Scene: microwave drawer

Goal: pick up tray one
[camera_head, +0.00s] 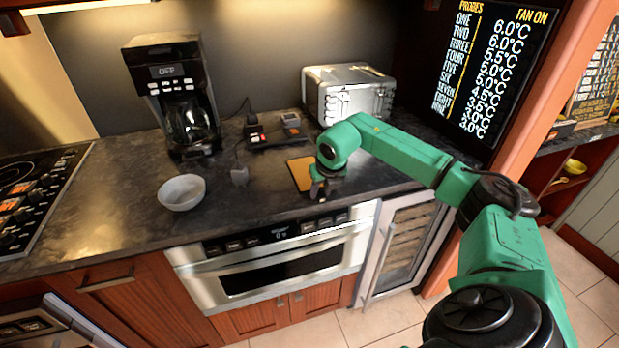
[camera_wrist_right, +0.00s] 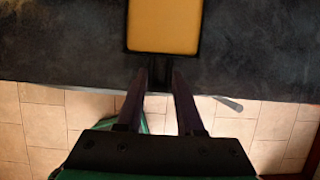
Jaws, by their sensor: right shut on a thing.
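Tray one is a flat yellow-orange board with a dark edge and a short dark handle. In the head view the tray (camera_head: 299,174) lies on the dark counter, partly hidden by my right gripper. In the wrist view the tray (camera_wrist_right: 164,25) is at the top centre, its handle pointing toward the fingers. My right gripper (camera_head: 319,194) is at the tray's near side by the counter's front edge. In the wrist view my right gripper (camera_wrist_right: 159,80) has a finger on each side of the handle and is shut on it. My left gripper is out of view.
A white bowl (camera_head: 182,192), coffee maker (camera_head: 176,95) and steel toaster (camera_head: 349,92) stand on the counter. Small dark devices (camera_head: 272,131) with cords sit behind the tray. The steel drawer microwave (camera_head: 277,263) is below the counter edge. Counter between bowl and tray is mostly clear.

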